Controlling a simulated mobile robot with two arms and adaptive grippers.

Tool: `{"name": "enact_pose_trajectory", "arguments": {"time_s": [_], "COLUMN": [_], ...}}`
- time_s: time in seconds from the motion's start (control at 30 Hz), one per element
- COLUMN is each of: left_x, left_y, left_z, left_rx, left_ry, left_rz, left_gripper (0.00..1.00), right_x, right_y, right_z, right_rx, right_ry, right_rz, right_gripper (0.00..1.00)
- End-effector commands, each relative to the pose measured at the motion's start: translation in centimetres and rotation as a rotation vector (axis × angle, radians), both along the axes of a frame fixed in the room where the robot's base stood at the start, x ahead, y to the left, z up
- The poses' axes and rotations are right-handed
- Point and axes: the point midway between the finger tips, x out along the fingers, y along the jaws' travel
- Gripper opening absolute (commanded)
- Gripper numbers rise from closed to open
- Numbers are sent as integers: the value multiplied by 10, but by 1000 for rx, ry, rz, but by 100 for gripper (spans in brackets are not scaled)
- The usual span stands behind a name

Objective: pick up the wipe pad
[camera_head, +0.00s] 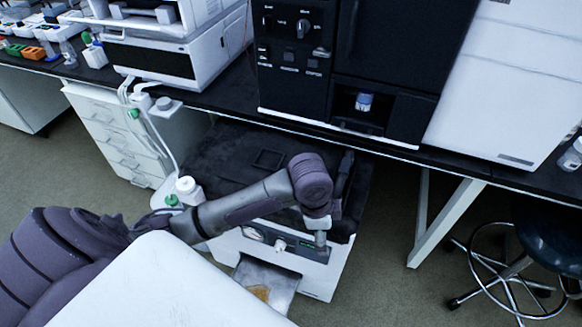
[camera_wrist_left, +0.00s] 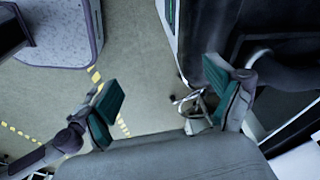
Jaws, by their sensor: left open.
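I cannot pick out a wipe pad for certain in either view. My left arm comes in from the left in the head view and bends down in front of the low machine with the dark top (camera_head: 225,150). My left gripper (camera_wrist_left: 165,100) shows in the left wrist view with its two teal-padded fingers spread apart. In the head view the gripper's fingers are not clear. My right gripper is in neither view.
A metal tray (camera_head: 278,278) with a small orange-brown patch juts from the low machine's front. A white bottle (camera_head: 187,187) stands at its left. The black bench (camera_head: 225,95) carries large instruments. A stool (camera_head: 545,235) stands at the right, and open floor (camera_head: 395,270) lies between.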

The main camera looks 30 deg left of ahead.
Motion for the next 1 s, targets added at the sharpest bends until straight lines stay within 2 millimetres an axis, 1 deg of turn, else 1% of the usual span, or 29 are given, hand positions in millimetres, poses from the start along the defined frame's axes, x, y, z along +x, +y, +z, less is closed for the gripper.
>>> {"name": "enact_pose_trajectory", "arguments": {"time_s": [0.03, 0.07, 0.1, 0.17, 0.23, 0.3, 0.4, 0.5, 0.57, 0.63, 0.9, 1.0], "left_x": [19, 28, 38, 54, 71, 84, 94, 99, 99, 100, 99, 100], "left_y": [17, 26, 39, 60, 87, 112, 138, 153, 157, 158, 157, 157], "left_z": [14, 19, 26, 39, 59, 80, 104, 118, 119, 112, 59, 46], "left_rx": [46, 68, 91, 124, 156, 173, 180, 179, 177, 174, 174, 175], "left_ry": [3, 13, 28, 48, 72, 94, 116, 128, 134, 136, 136, 134], "left_rz": [-45, -70, -96, -123, -140, -146, -145, -140, -140, -140, -140, -140], "left_gripper": [92, 92, 92, 92, 92, 92, 92, 92, 92, 92, 92, 92], "right_x": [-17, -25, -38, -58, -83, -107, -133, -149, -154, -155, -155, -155], "right_y": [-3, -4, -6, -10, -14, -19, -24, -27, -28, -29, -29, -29], "right_z": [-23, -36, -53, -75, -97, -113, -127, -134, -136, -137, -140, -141], "right_rx": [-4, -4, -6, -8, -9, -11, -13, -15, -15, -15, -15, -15], "right_ry": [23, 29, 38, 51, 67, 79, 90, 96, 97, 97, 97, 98], "right_rz": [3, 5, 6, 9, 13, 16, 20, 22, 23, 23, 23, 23], "right_gripper": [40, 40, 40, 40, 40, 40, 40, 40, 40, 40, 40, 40]}}
